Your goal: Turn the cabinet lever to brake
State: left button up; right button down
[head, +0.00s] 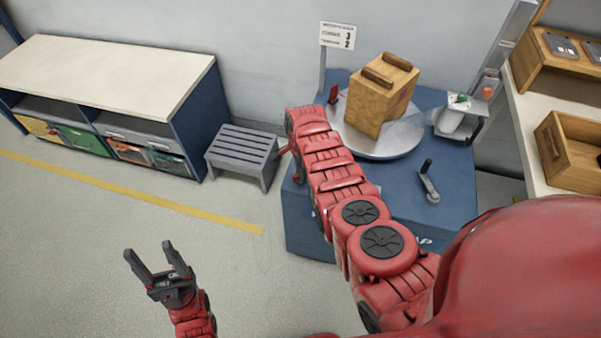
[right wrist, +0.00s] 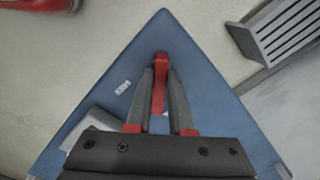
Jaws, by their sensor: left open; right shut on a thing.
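A red lever (right wrist: 159,84) is on the blue cabinet (right wrist: 165,35) in the right wrist view. My right gripper (right wrist: 160,73) is shut on the lever, one dark finger on each side. The lever's lower part is hidden between the fingers, and I cannot read a brake mark. In the head view, the blue cabinet (head: 398,185) stands at centre right, and my right arm lies across its left side, hiding most of that gripper and the lever. My left gripper (head: 148,248) is open and empty over the floor at the lower left.
A round turntable (head: 412,140) on the cabinet carries a wooden box (head: 380,95). A crank (head: 429,182) stands at the cabinet's right. A grey slatted stool (head: 242,150) is close to the cabinet's left. A low shelf unit (head: 110,75) stands farther left. The floor in front is clear.

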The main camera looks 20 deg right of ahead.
jog(key=n, duration=0.4)
jog(key=shift+w+n+b, duration=0.1)
jog(key=shift+n+b, duration=0.2)
jog(key=shift+b, duration=0.05)
jog(key=n, duration=0.2)
jog(key=shift+w+n, duration=0.1)
jog(key=shift+n, duration=0.2)
jog(key=shift+a+n+b, duration=0.1)
jog(key=shift+n+b, duration=0.45)
jog(key=shift+n, duration=0.85)
jog(key=c, duration=0.8)
grip_release()
jog(key=shift+r, duration=0.15)
